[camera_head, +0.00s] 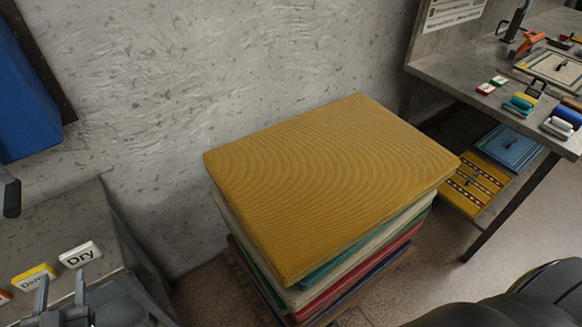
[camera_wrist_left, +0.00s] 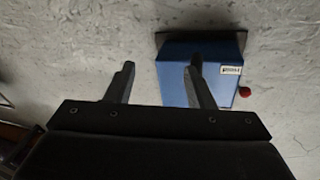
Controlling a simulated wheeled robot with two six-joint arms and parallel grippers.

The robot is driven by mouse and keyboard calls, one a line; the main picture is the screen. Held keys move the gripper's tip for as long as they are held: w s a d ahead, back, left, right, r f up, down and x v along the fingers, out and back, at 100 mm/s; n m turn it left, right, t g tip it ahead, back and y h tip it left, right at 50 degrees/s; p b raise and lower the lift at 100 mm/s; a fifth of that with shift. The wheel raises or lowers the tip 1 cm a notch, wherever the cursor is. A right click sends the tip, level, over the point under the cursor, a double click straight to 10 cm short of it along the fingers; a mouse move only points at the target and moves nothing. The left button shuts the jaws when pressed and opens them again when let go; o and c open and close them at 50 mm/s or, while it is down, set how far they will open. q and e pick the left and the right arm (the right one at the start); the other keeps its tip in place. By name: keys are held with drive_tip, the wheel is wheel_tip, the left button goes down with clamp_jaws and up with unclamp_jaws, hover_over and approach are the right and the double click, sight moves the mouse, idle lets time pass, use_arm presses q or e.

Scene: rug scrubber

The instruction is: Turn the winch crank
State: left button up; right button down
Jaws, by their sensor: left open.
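A blue box (camera_head: 22,100) is mounted on the wall at the left edge in the head view. It also shows in the left wrist view (camera_wrist_left: 178,88), with a small white label and a red knob (camera_wrist_left: 245,92) by its lower right corner. A dark rod-like part (camera_head: 11,195) shows below the box at the left edge of the head view; I cannot tell if it is the crank. My left gripper (camera_head: 61,278) is open and empty, below and apart from the box. In the wrist view its fingers (camera_wrist_left: 161,64) point toward the wall and one overlaps the box.
A stack of folded rugs (camera_head: 330,170), mustard on top, stands in the middle. A grey bench at the lower left holds signs, one reading "Dry" (camera_head: 80,255). A worktable (camera_head: 450,75) with brushes and tools stands at the right. Bare wall lies between.

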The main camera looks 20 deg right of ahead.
use_arm(q)
drive_tip(key=a+r+n+t+y, duration=0.2)
drive_tip(key=a+r+t+y, duration=0.1)
drive_tip(key=a+r+y, duration=0.1)
drive_tip(key=p, duration=0.3)
approach(10, 184)
drive_tip(key=x, duration=0.4)
drive_tip(key=shift+w, duration=0.1)
drive_tip(key=shift+x, duration=0.75)
use_arm(e)
drive_tip(key=s+f, duration=0.1)
drive_tip(key=s, duration=0.6)
drive_tip(key=shift+s+a+g, duration=0.15)
drive_tip(key=shift+a+g, duration=0.15)
drive_tip(key=shift+a, duration=0.15)
use_arm(q)
clamp_jaws()
